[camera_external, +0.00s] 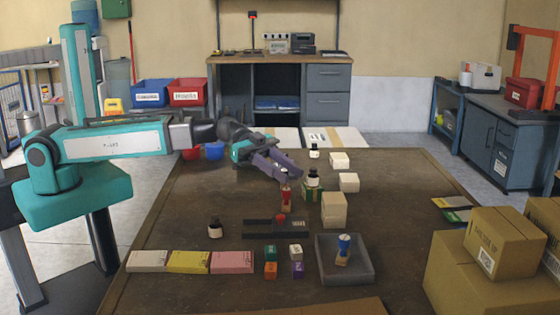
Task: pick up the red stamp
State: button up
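The red stamp (286,199) stands upright on the brown table, near its middle, with a light lower end and a dark red upper part. My gripper (290,173), with purple fingers, is just above and behind the stamp's top in the picture. Its two fingers look spread apart with nothing between them. I cannot tell from this view whether a finger touches the stamp. A blue stamp (343,246) stands in the grey tray (369,275) at the front.
Cream boxes (334,210) stand farther right. A black holder (262,229) lies in front, with small coloured blocks (270,268) nearer. The table's left middle is clear.

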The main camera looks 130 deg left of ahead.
jog(key=g+p, duration=0.2)
send_near(290, 195)
jog(key=shift+s+a+r, duration=0.1)
jog(key=shift+s+a, duration=0.05)
jog(key=shift+s, duration=0.6)
jog(key=x, duration=0.8)
jog(key=shift+w+p, duration=0.1)
jog(key=shift+p, duration=0.3)
jog(key=shift+w, duration=0.2)
jog(key=shift+w, duration=0.1)
jog(key=shift+p+x, duration=0.8)
jog(key=shift+x, duration=1.8)
